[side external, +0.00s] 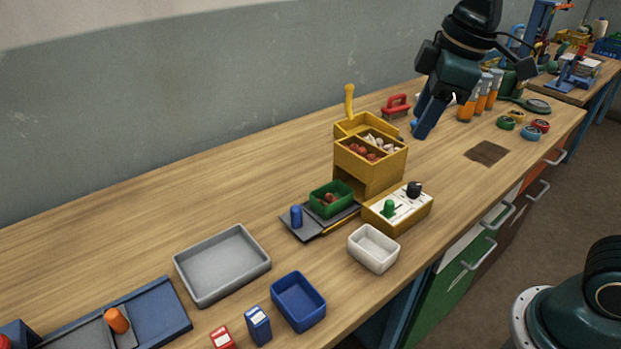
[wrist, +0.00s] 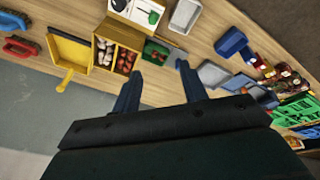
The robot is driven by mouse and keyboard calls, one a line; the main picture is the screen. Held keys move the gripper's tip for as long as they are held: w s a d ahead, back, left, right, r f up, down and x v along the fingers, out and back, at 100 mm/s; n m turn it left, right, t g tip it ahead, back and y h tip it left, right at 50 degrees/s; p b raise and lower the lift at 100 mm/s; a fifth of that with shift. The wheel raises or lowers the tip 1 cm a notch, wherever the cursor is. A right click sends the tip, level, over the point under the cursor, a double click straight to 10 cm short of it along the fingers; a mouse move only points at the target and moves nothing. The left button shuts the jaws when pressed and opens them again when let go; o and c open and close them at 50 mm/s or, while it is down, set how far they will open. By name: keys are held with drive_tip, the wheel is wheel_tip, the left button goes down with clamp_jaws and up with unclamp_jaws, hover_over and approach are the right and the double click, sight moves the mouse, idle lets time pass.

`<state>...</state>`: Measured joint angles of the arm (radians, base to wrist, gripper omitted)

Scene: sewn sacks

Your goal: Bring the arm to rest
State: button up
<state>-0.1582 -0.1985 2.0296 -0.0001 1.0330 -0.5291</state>
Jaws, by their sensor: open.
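My gripper (side external: 423,122) hangs in the air above the back of the bench, at the upper right of the side view. Its fingers point down, with nothing seen between them. In the wrist view the two fingers (wrist: 158,72) stand well apart with bare bench between them. The yellow two-compartment box (side external: 368,172) stands on the bench, left of and below the gripper in the side view. It holds red and whitish pieces and also shows in the wrist view (wrist: 126,47).
A green bin (side external: 322,207) with reddish pieces and a yellow box with knobs (side external: 412,220) stand near the yellow box. White (side external: 373,260), blue (side external: 298,312) and grey (side external: 215,290) trays lie nearer. Orange-bodied bottles (side external: 466,110) and a red-handled item (side external: 396,105) stand near the gripper.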

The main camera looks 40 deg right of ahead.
drive_tip(key=s+d+f+m+t, duration=0.1)
drive_tip(key=s+d+m, duration=0.1)
drive_tip(key=s+m, duration=0.2)
drive_tip(key=s+d+f+m+t, duration=0.1)
drive_tip(key=s+d+f+m, duration=0.1)
drive_tip(key=s, duration=0.7)
drive_tip(key=shift+s+d+f+m+h, duration=0.35)
drive_tip(key=shift+d+m, duration=0.2)
drive_tip(key=shift+m, duration=0.35)
